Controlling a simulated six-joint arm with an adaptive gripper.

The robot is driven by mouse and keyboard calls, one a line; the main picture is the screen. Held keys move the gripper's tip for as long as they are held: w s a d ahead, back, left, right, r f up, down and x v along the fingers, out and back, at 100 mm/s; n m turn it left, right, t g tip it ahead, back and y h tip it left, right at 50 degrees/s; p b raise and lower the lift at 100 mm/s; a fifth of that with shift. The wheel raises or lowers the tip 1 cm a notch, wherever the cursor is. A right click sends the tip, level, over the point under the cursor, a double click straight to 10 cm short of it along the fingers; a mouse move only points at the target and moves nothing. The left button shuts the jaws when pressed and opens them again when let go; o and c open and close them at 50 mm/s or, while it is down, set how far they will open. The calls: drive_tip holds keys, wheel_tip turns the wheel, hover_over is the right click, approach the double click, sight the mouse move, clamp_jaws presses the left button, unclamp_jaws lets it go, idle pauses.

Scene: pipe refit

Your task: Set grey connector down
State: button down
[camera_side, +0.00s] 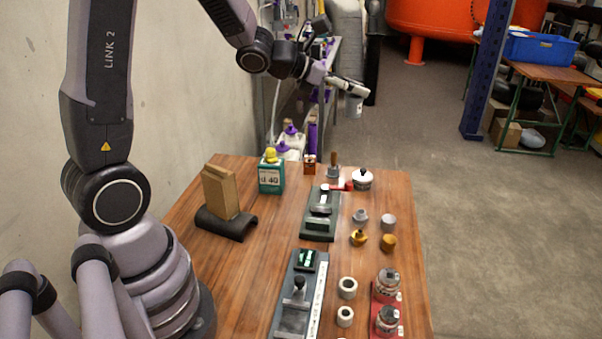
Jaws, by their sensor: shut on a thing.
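My gripper (353,89) is at the top middle of the side view, high above the far end of the wooden table (272,228). It is shut on a grey connector (354,106), a small cylinder that hangs below the fingers, clear of every surface. Two other grey pieces stand on the table right of centre: one with a narrower top (360,216) and a plainer grey cylinder (388,223). Two brass-coloured pieces (358,238) (388,243) stand just in front of them.
White rings (347,288) and red-based jars (387,285) stand at the front right. A dark green fixture (320,222) and a grey device with a display (300,295) lie mid-table. A teal box (271,178), a brown block (220,190) and a white pot (362,181) stand farther back.

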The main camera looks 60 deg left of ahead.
drive_tip(key=m, duration=0.1)
drive_tip(key=g+h, duration=0.1)
drive_tip(key=f+m+h, duration=0.1)
drive_tip(key=shift+s+d+m+g, duration=0.25)
drive_tip(key=shift+d+m+g, duration=0.05)
drive_tip(key=shift+d+g, duration=0.1)
drive_tip(key=s+a+f+m+g+y, duration=0.2)
drive_tip(key=s+a+f+m+g, duration=0.35)
drive_tip(key=m+g, duration=0.65)
drive_tip(key=s+a+f+m+g+y, duration=0.1)
drive_tip(key=s+a+f+m+g, duration=0.45)
drive_tip(key=m+g, duration=0.6)
drive_tip(key=s+a+r+m+t+y, duration=0.1)
drive_tip(key=a+r+m+t+y, duration=0.25)
drive_tip(key=a+m+y, duration=0.45)
drive_tip(key=s+a+r+m+t+y, duration=0.15)
drive_tip(key=a+r+m+y, duration=0.3)
drive_tip(key=a, duration=0.75)
drive_tip(key=a+r+m+t+y, duration=0.3)
drive_tip(key=a+r+m+y, duration=0.25)
drive_tip(key=a, duration=0.55)
drive_tip(key=f, duration=3.2)
drive_tip(key=shift+s+d+f, duration=0.1)
drive_tip(key=shift+d+f, duration=0.15)
drive_tip(key=shift+f, duration=0.1)
